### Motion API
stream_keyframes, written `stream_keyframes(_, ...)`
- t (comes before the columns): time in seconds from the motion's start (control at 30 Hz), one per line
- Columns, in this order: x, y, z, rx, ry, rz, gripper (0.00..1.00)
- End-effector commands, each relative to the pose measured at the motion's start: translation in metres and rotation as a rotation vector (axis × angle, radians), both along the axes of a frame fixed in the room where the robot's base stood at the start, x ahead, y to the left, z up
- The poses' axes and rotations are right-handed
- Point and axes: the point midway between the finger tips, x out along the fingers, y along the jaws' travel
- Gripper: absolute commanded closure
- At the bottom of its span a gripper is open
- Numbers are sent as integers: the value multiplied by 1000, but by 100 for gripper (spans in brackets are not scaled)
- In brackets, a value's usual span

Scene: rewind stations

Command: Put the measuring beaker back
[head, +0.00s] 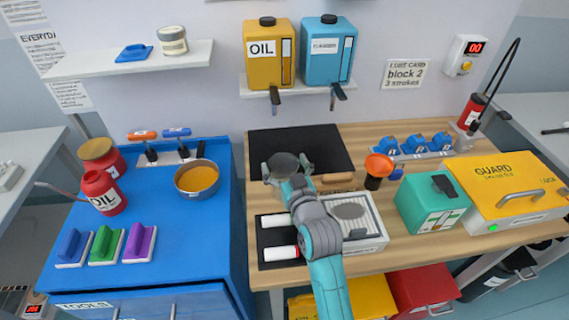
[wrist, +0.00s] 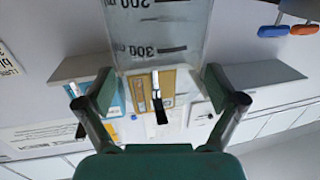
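The measuring beaker (wrist: 160,28) is clear, with dark marks reading 200 and 300, upside down in the wrist view. It lies between my fingertips, which meet its two sides near the rim. In the head view the beaker (head: 284,164) is a dark, see-through round shape between the fingers of my gripper (head: 287,170), over the near part of the black mat (head: 320,142). My gripper also shows in the wrist view (wrist: 160,85), its fingers apart by the beaker's width. The beaker's base is hidden, so I cannot tell whether it touches the bench.
A white device with a round plate (head: 365,238) stands beside my arm. An orange funnel (head: 379,165), green box (head: 425,207) and yellow guard box (head: 505,185) stand to the right. Left, the blue cabinet (head: 200,235) carries a pot (head: 197,180). Oil (head: 262,68) and blue (head: 322,65) dispensers hang above.

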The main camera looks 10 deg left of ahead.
Motion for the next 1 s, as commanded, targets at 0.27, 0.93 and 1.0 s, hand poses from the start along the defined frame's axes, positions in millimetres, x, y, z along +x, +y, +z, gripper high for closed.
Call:
stream_keyframes(0.27, 0, 0, -4, -4, 7, 0, 0)
stream_keyframes(0.93, -76, -39, 12, -2, 6, 0, 0)
stream_keyframes(1.0, -86, -44, 13, -2, 6, 0, 0)
